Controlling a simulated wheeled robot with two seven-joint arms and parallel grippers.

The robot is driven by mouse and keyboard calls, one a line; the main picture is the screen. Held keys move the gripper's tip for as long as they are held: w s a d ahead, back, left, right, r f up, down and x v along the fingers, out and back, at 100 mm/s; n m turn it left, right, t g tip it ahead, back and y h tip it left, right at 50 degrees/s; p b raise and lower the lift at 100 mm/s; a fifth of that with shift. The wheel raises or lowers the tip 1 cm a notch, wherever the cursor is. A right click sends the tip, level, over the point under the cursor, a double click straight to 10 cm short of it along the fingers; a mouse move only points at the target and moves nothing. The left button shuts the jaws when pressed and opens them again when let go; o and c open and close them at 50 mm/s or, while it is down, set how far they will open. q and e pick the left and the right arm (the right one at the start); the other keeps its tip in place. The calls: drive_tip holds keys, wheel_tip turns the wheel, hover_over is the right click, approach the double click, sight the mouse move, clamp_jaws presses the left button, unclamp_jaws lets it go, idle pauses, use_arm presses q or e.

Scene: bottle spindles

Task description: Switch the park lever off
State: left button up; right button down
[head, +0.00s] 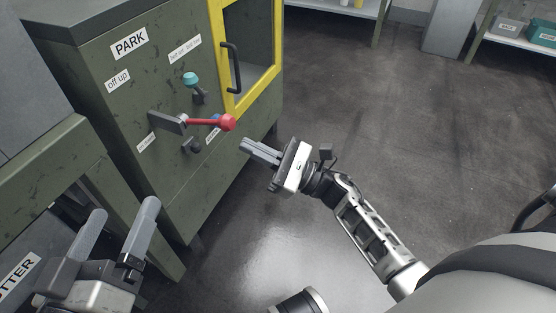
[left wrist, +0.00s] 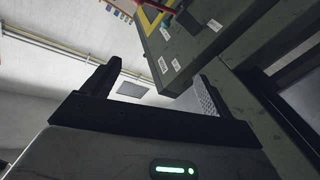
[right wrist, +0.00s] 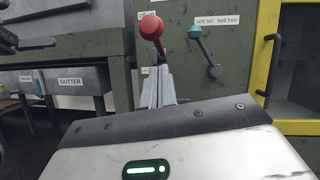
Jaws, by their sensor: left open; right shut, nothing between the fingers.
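A lever with a red knob (head: 228,122) and red shaft sticks out from the green cabinet (head: 90,60), from a grey bracket below the PARK label (head: 129,43) and the "off up" label (head: 118,80). In the head view the shaft points right, nearly level. My right gripper (head: 247,149) is shut and empty, just below and to the right of the knob, apart from it in this view. In the right wrist view the red knob (right wrist: 151,27) shows beyond the shut fingers (right wrist: 158,88). My left gripper (head: 120,223) is open and empty at lower left.
A yellow-framed door (head: 214,50) with a black handle is on the right. A green frame (head: 110,185) stands near my left gripper. Open floor lies right.

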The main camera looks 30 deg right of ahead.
drive_tip(key=shift+w+a+r, duration=0.1)
drive_tip(key=shift+a+r, duration=0.2)
drive_tip(key=shift+r, duration=0.45)
drive_tip(key=shift+w+a+r, duration=0.1)
drive_tip(key=shift+a+r, duration=0.15)
drive_tip(key=shift+r, duration=0.5)
